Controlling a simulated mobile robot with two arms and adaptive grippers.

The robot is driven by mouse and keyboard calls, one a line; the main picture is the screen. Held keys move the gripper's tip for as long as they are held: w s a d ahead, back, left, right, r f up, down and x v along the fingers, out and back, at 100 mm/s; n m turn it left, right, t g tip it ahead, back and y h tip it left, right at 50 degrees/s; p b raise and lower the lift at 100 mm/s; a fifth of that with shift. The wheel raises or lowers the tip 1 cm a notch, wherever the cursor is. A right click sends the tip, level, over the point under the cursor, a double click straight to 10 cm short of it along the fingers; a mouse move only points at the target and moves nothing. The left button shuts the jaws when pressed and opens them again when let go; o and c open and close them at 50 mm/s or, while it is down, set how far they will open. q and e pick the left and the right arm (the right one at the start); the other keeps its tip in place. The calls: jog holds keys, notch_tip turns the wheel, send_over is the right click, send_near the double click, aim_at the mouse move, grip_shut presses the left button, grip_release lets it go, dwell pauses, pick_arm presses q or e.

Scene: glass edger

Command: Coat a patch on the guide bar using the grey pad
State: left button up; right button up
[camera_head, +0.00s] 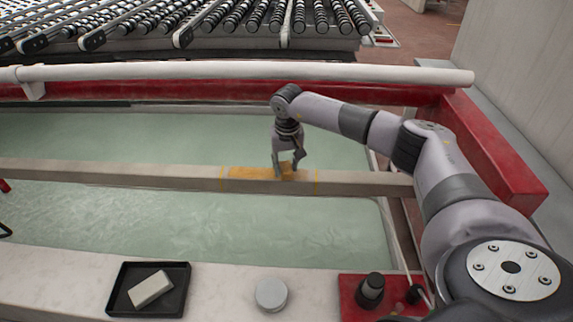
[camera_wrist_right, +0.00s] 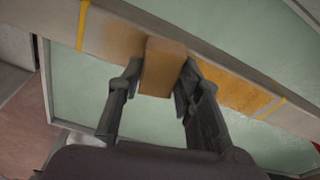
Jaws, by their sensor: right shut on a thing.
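The guide bar (camera_head: 120,173) is a long pale beam running across the basin. Two thin yellow lines mark a patch on it, and an orange coat (camera_head: 245,173) covers much of the left and middle of that patch. My right gripper (camera_head: 286,172) is over the patch, right of its middle. In the right wrist view my gripper (camera_wrist_right: 157,88) is shut on an orange-brown block-like pad (camera_wrist_right: 163,68), which is at the bar's surface; whether it touches cannot be told. The coat looks stronger right of the pad there and fainter on the left. My left gripper is out of view.
A black tray (camera_head: 117,306) with a pale block (camera_head: 150,289) sits on the front ledge. A grey round disc (camera_head: 271,295) and a red plate (camera_head: 345,284) with black knobs stand to its right. A white pipe (camera_head: 200,71) and roller conveyor (camera_head: 240,15) lie behind.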

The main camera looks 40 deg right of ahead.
aim_at(310, 174)
jog(key=shift+s+d+p, duration=0.15)
jog(key=shift+s+d, duration=1.05)
jog(key=shift+d, duration=0.2)
jog(key=shift+s+d+p, duration=0.15)
jog(key=shift+s+d, duration=1)
jog(key=shift+d, duration=0.2)
jog(key=shift+r+p, duration=2.15)
jog(key=shift+r, duration=0.85)
jog(key=shift+w, duration=0.1)
notch_tip(310, 174, up, 3)
jog(key=shift+p, duration=1.05)
jog(key=shift+a, duration=0.1)
